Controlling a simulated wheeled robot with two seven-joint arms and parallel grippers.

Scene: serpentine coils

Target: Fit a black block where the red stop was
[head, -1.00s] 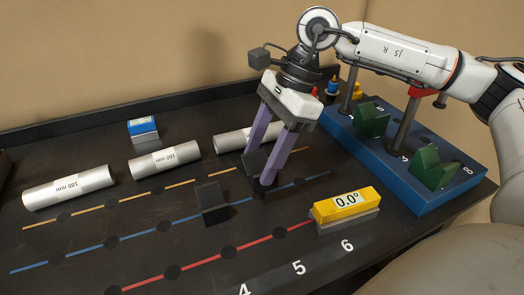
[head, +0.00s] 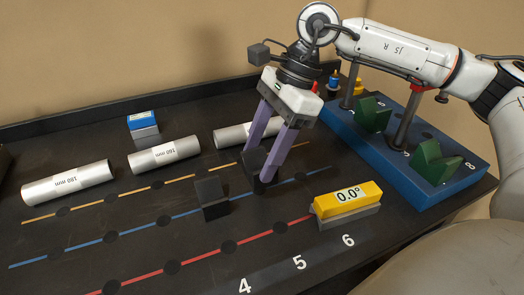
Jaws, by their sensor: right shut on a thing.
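My right gripper (head: 259,168) reaches down from the upper right. Its two purple fingers are shut on a black block (head: 254,163), low over the blue line on the dark table. I cannot tell if this block touches the table. A second black block (head: 211,196) stands on the blue line, a little left of and nearer than the held one. I cannot make out a separate red stop on the lines. My left gripper is not in view.
Several silver cylinders lie along the back, one (head: 165,155) mid-left. A blue-topped block (head: 143,127) stands behind. A yellow angle gauge (head: 346,199) sits on a grey base at right. A blue rack (head: 455,186) with green V-blocks stands at far right. The red line (head: 200,258) is clear.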

